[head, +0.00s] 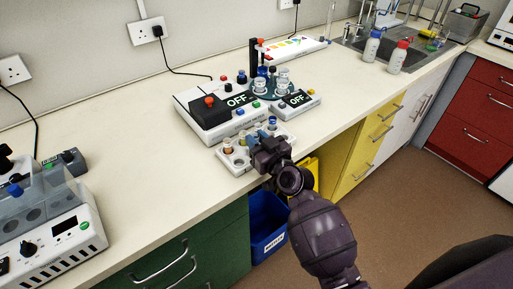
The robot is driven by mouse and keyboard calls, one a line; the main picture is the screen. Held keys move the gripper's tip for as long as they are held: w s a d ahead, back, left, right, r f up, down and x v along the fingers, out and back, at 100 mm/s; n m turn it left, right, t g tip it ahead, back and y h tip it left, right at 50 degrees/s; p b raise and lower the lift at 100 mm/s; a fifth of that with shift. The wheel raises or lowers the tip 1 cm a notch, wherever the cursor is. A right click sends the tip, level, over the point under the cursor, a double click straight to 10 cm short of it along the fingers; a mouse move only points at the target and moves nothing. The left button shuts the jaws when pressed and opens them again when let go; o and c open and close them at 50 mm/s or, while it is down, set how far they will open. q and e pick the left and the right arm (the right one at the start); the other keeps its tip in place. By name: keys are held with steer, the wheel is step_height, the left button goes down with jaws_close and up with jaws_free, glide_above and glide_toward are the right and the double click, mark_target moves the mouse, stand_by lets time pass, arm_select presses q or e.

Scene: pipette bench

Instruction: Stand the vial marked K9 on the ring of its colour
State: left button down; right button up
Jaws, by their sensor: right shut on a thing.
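My right gripper (262,146) is at the white vial rack (232,166) on the bench, shut on what looks like a vial. The jaws hide most of it. Small vials with coloured tops stand in the rack: an orange-brown one (228,146) at the left and a blue-topped one (272,122) at the back right. I cannot read a K9 mark on any of them. I cannot make out the coloured rings for certain. My left gripper is not in view.
Behind the rack stands a white device (190,112) with an OFF display and coloured buttons. Clear vials stand on a teal disc (268,95). A grey-white machine (60,240) is at lower left. Two bottles (397,58) stand near the sink. The bench left of the rack is clear.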

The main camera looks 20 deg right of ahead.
steer(key=shift+f, duration=1.35)
steer(key=shift+f+b, duration=0.2)
steer(key=shift+b, duration=0.1)
steer(key=o, duration=0.9)
steer(key=v, duration=1)
steer(key=shift+s+b, duration=0.3)
steer(key=shift+s, duration=0.15)
